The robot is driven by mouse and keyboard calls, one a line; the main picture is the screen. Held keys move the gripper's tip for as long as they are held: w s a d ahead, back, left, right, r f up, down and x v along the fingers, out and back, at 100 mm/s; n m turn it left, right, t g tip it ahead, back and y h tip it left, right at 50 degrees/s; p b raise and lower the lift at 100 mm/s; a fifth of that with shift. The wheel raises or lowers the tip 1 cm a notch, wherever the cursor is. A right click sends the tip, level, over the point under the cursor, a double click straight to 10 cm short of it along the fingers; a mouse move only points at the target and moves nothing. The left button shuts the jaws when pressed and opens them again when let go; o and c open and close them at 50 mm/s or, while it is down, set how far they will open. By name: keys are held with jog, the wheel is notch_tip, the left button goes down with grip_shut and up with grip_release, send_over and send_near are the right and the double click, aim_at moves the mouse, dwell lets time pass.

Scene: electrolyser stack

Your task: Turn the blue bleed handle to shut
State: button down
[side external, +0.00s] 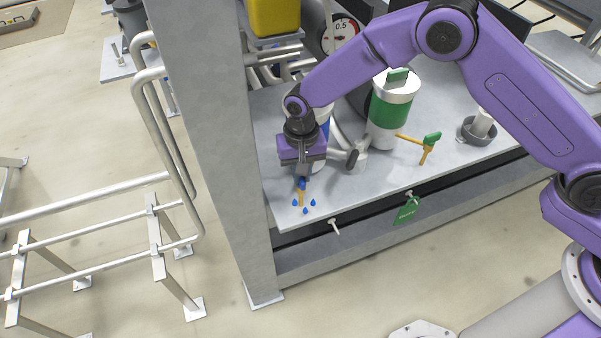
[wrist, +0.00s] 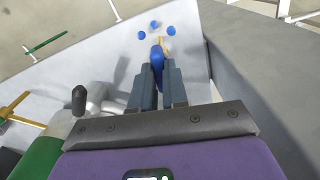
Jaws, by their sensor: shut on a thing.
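The blue bleed handle (side external: 301,184) is small and sits near the front left corner of the grey bench, close to the post. In the wrist view the blue handle (wrist: 157,57) lies between the two dark fingers of my gripper (wrist: 157,72), which is shut on it. In the side view my gripper (side external: 302,174) points down onto the handle and hides much of it. A yellow lever part (side external: 301,196) shows just past the handle, also in the wrist view (wrist: 163,43). Several blue drop shapes (side external: 305,210) lie on the bench around its end.
A grey post (side external: 220,150) stands just left of the handle. A black-ended pipe fitting (side external: 351,159) is close right of my gripper. Farther right are a green-and-white canister (side external: 390,108), a green-handled yellow lever (side external: 428,145) and a green tag (side external: 407,211) on the front edge.

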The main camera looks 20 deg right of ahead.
jog(key=shift+m, duration=1.4)
jog(key=shift+m, duration=0.8)
jog(key=m, duration=0.3)
jog(key=shift+m, duration=0.5)
jog(key=m, duration=0.3)
jog(key=shift+m, duration=0.3)
